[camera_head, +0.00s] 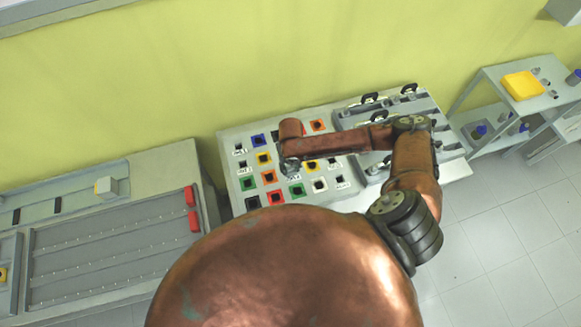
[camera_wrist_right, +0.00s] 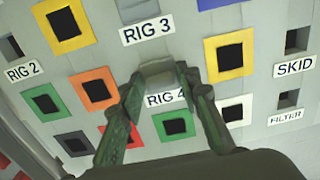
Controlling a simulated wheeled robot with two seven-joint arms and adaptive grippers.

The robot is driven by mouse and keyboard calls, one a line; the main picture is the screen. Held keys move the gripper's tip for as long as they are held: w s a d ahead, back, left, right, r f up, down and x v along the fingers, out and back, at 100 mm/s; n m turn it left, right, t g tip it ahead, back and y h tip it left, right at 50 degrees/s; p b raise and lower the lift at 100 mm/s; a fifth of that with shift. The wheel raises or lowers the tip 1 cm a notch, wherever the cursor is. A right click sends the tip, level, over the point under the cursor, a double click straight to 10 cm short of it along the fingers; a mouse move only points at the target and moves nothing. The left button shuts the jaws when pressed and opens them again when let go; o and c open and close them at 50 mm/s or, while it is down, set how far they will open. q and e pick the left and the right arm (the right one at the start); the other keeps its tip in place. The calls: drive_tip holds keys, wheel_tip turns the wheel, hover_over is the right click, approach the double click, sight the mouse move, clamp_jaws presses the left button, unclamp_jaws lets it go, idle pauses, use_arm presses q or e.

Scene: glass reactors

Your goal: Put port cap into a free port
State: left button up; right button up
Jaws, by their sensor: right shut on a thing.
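My right gripper (camera_wrist_right: 160,80) is shut on a small grey port cap (camera_wrist_right: 158,69), which sits between its green fingertips in the right wrist view. The cap is just above the RIG 4 label (camera_wrist_right: 164,99); I cannot tell whether it touches the panel. Around it are ports with dark square holes: orange (camera_wrist_right: 96,90), green (camera_wrist_right: 176,123), yellow (camera_wrist_right: 231,53), white (camera_wrist_right: 234,111) and black (camera_wrist_right: 76,144). In the head view my right gripper (camera_head: 290,167) is over the port panel (camera_head: 232,180), mostly hidden by its own wrist. My left gripper is not in view.
Uncoloured ports beside SKID (camera_wrist_right: 295,40) and FILTER (camera_wrist_right: 290,98) labels are at the right. In the head view, a grey rack with black handles (camera_head: 369,97) adjoins the panel. A grey bench (camera_head: 110,245) stands left, a shelf with a yellow tray (camera_head: 522,86) right.

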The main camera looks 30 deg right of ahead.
drive_tip(key=shift+f, duration=0.15)
drive_tip(key=o, duration=1.2)
drive_tip(key=shift+o, duration=0.2)
wheel_tip(320, 180, up, 12)
